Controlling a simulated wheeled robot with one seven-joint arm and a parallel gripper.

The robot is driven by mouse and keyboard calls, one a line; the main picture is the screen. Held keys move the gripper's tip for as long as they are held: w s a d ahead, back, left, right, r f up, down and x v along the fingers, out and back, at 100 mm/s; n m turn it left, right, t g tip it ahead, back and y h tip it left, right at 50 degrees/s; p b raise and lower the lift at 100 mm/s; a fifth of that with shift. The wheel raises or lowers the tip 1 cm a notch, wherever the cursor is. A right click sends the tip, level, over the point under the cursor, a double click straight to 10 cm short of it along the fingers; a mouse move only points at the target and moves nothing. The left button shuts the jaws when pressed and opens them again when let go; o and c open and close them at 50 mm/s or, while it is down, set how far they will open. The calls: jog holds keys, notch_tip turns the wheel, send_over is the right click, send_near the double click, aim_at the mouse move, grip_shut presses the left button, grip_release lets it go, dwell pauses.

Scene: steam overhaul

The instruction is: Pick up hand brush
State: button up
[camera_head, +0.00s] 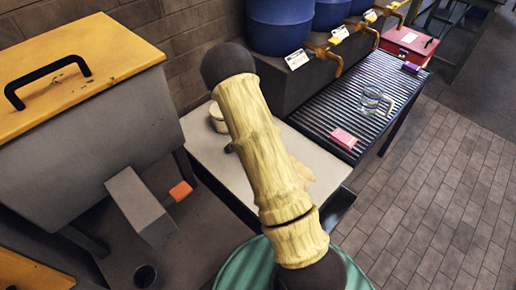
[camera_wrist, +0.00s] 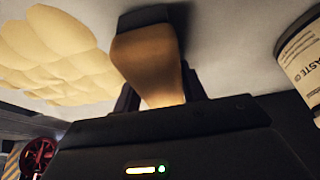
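In the wrist view the hand brush (camera_wrist: 150,65) has a tan wooden handle and a dark block at its far end. My gripper (camera_wrist: 163,95) has a dark finger on each side of the handle. No gap shows between the fingers and the handle, so it looks shut on it. Whether the brush touches the pale tabletop (camera_wrist: 232,50) cannot be told. In the head view my yellow-sleeved arm reaches over this table (camera_head: 205,150) and hides the brush and most of the gripper.
A labelled can (camera_wrist: 305,50) stands right of the brush, and a cream lumpy piece (camera_wrist: 50,55) lies left. A grey cabinet with a yellow lid (camera_head: 75,75) stands left of the table.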

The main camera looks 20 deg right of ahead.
jog(key=c, duration=0.5)
jog(key=shift+r, duration=0.15)
notch_tip(320, 180, up, 10)
jog(key=shift+f, duration=0.1)
dwell(0.4)
jog(key=o, duration=0.5)
jog(key=c, duration=0.3)
